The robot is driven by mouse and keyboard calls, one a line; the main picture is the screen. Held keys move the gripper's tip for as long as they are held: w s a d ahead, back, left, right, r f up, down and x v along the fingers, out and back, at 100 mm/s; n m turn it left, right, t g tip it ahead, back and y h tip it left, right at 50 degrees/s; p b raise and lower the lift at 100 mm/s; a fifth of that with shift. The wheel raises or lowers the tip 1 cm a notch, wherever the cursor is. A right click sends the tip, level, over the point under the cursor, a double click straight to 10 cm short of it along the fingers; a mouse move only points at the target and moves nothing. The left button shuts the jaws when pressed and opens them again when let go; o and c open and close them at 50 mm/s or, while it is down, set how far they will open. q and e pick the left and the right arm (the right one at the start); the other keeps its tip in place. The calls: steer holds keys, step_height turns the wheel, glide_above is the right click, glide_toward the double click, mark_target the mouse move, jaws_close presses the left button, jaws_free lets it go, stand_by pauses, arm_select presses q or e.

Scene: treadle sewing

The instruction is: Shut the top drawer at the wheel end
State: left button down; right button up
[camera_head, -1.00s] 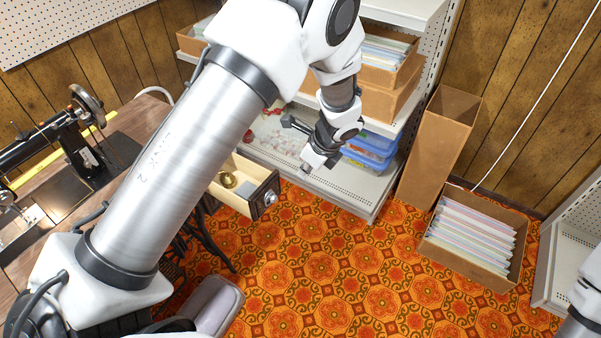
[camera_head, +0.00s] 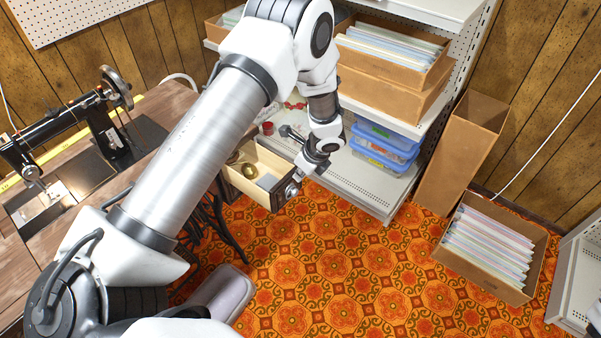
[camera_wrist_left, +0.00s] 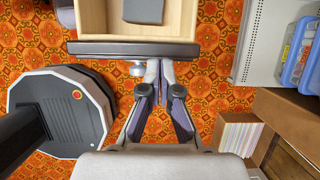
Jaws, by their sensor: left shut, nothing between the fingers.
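The wooden drawer (camera_head: 246,184) stands out open from the wheel end of the sewing table, with a brass-coloured round thing and a grey block inside. In the left wrist view its dark front (camera_wrist_left: 105,48) runs across the top, with a pale round knob (camera_wrist_left: 137,69). My left gripper (camera_head: 293,186) is shut and empty at the outer side of the drawer front. In the left wrist view its fingertips (camera_wrist_left: 160,66) are right at the front, just right of the knob; I cannot tell whether they touch it. My right gripper is not in view.
The sewing machine (camera_head: 62,128) with its handwheel (camera_head: 117,84) stands on the wooden table (camera_head: 166,103). A shelf unit (camera_head: 374,191) with blue-lidded boxes (camera_head: 384,144) is behind the drawer. A tall carton (camera_head: 461,150) and a file box (camera_head: 492,247) stand right. The patterned floor is clear in the middle.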

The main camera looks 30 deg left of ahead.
arm_select(q)
steer(key=shift+a, duration=0.1)
steer(key=w+a+p, duration=0.1)
steer(key=a+p, duration=0.1)
steer(key=a, duration=1.5)
steer(key=shift+w, duration=0.2)
